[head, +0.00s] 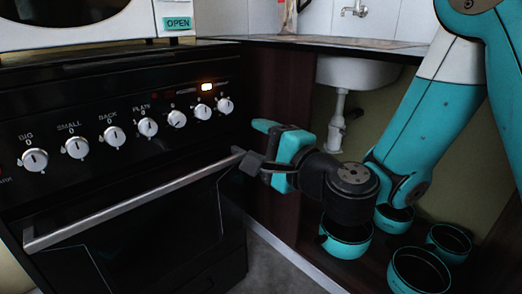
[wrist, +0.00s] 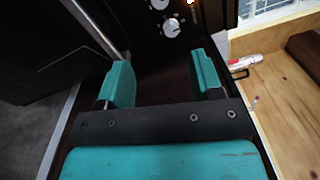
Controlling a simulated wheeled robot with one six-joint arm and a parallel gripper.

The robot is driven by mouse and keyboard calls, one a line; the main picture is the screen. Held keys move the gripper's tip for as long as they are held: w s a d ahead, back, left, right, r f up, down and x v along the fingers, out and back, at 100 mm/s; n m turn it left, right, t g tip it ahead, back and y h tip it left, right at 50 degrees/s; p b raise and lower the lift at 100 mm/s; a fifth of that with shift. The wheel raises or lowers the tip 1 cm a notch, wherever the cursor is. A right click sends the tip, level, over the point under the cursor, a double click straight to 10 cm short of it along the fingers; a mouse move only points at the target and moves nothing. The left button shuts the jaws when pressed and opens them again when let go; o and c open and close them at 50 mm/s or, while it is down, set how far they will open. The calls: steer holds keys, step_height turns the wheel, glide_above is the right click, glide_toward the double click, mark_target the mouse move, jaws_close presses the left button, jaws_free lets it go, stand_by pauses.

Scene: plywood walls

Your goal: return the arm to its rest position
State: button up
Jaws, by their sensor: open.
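My gripper (head: 258,145) is open beside the right end of the oven door handle (head: 130,202) in the head view. In the wrist view its two teal fingers (wrist: 163,80) stand apart with nothing between them. There the handle (wrist: 95,28) passes outside the left finger; I cannot tell whether they touch. My arm comes in from the right, bent, with the wrist in front of the cupboard under the sink.
A white microwave (head: 75,25) with an "OPEN" label stands on the stove. A white sink (head: 355,73) with a drain pipe is behind my arm. Several teal-sided pots (head: 418,272) stand in the open cupboard below my arm. The wrist view shows a wooden surface (wrist: 285,110) at right.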

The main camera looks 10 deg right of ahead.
steer(key=s+a+n+g+y, duration=0.45)
steer(key=s+n+g, duration=0.6)
steer(key=n, duration=0.45)
steer(key=s+d+f+n+g+h, duration=0.4)
steer(key=s+d+n+g+h, duration=0.15)
steer(key=s+d+h, duration=0.55)
step_height(320, 180, up, 38)
steer(key=d+p, duration=0.1)
steer(key=p, duration=3.7)
steer(key=shift+r+t+y, duration=0.15)
steer(key=shift+t+y, duration=0.15)
steer(key=shift+y, duration=0.05)
steer(key=shift+s, duration=0.1)
